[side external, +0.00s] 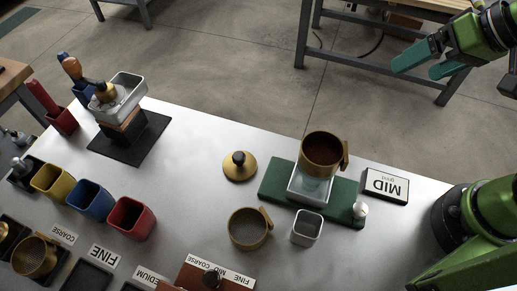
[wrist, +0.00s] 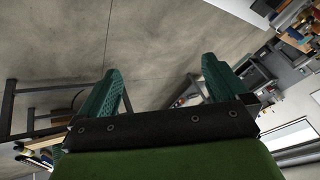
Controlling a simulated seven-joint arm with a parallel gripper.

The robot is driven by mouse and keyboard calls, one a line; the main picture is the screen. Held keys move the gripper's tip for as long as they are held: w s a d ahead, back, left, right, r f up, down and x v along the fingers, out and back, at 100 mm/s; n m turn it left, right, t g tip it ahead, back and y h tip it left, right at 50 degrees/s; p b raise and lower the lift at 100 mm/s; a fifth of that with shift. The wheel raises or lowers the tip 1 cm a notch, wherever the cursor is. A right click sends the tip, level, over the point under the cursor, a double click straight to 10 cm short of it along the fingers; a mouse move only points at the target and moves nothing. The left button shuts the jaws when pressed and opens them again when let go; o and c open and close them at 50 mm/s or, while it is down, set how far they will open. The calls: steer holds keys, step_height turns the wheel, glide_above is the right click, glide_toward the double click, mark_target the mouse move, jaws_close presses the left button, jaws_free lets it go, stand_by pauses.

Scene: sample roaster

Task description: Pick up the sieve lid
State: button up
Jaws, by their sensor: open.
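The sieve lid (side external: 239,166) is a round brass-coloured disc with a dark knob. It lies on the grey table, left of the green base, in the side view. My gripper (side external: 422,64) is at the top right of that view, high up and far from the lid, with its teal fingers apart and empty. In the wrist view my gripper (wrist: 160,82) shows both fingers spread, with only floor and distant furniture beyond. The lid is not in the wrist view.
A brass sieve with brown contents (side external: 323,153) stands over a clear container on the green base (side external: 346,206). An empty brass sieve (side external: 249,228) and a small white square cup (side external: 307,228) are nearby. Coloured cups (side external: 131,218) stand left.

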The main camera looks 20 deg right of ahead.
steer(key=w+a+f+n+g, duration=0.1)
steer(key=w+a+n+g, duration=0.45)
steer(key=a, duration=0.75)
steer(key=n+h, duration=0.2)
steer(key=h, duration=0.1)
glide_above(239, 156)
step_height(239, 156, down, 6)
steer(key=f, duration=0.1)
step_height(239, 156, up, 2)
step_height(239, 156, down, 16)
steer(key=shift+f, duration=0.25)
steer(key=shift+c, duration=0.5)
